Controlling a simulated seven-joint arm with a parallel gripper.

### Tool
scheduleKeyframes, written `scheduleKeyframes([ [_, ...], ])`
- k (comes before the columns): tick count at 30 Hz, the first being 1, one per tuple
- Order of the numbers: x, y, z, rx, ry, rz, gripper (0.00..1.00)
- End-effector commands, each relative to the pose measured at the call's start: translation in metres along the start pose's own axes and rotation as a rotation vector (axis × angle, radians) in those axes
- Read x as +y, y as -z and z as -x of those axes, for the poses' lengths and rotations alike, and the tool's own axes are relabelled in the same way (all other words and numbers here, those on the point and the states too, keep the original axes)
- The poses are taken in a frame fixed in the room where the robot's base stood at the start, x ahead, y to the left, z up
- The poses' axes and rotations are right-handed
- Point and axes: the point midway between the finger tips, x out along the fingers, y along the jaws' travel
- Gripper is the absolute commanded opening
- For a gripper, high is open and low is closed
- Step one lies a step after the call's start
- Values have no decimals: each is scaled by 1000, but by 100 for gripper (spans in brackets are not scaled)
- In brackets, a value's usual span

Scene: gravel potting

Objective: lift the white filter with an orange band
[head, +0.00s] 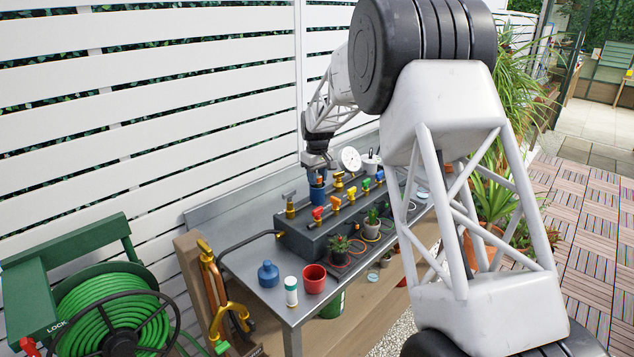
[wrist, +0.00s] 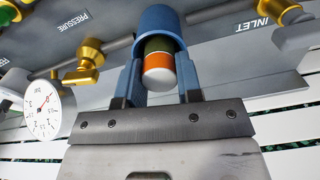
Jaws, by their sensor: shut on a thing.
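The white filter with an orange band (wrist: 158,70) shows between my fingers in the wrist view. Its white end faces the camera, and a dark olive part goes into a blue cylindrical housing (wrist: 158,20). My gripper (wrist: 160,58) is shut on the filter, one finger on each side. In the head view my gripper (head: 317,170) points down over the blue housing (head: 317,194) at the back of the grey manifold. Orange shows just under the gripper there. The filter's lower part is hidden in the housing.
The manifold (head: 318,240) carries several brass valves with coloured handles. A dial gauge (head: 349,159) stands close to the gripper's right. A blue bottle (head: 268,274), a white cylinder with a green band (head: 291,290) and a red pot (head: 314,279) stand at the bench's front left.

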Motion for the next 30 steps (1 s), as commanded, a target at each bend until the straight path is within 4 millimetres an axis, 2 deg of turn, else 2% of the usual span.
scheduleKeyframes([
  [5,0,0,18,2,-1,0,0],
  [18,0,0,80,1,-1,0,0],
  [24,0,0,93,1,0,0,0],
  [30,0,0,95,0,0,0,0],
])
